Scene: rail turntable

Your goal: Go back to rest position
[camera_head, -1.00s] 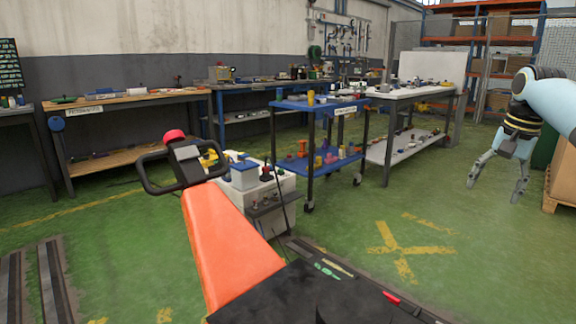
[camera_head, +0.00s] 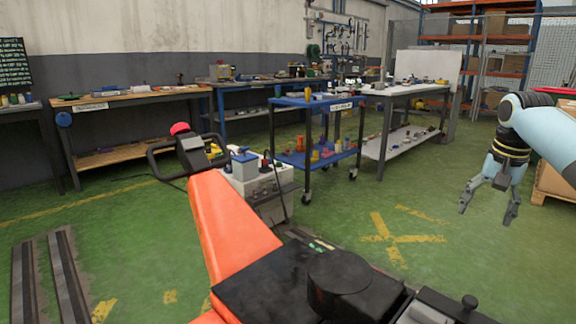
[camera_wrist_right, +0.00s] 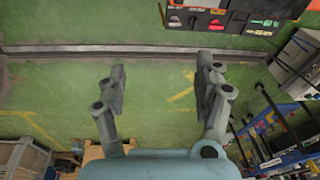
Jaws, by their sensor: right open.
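My right gripper (camera_head: 487,205) hangs at the right of the head view, pointing down over the green floor. Its fingers are spread and nothing is between them. The same open right gripper (camera_wrist_right: 160,82) shows in the wrist view, with bare floor and a rail below it. My left gripper is in neither view.
An orange machine with a black handle (camera_head: 228,225) stands at front centre. Behind it are a white cart (camera_head: 262,192), a blue trolley (camera_head: 315,105) and workbenches (camera_head: 135,97) along the wall. Rails (camera_head: 50,275) lie front left. The floor near the yellow cross (camera_head: 400,238) is clear.

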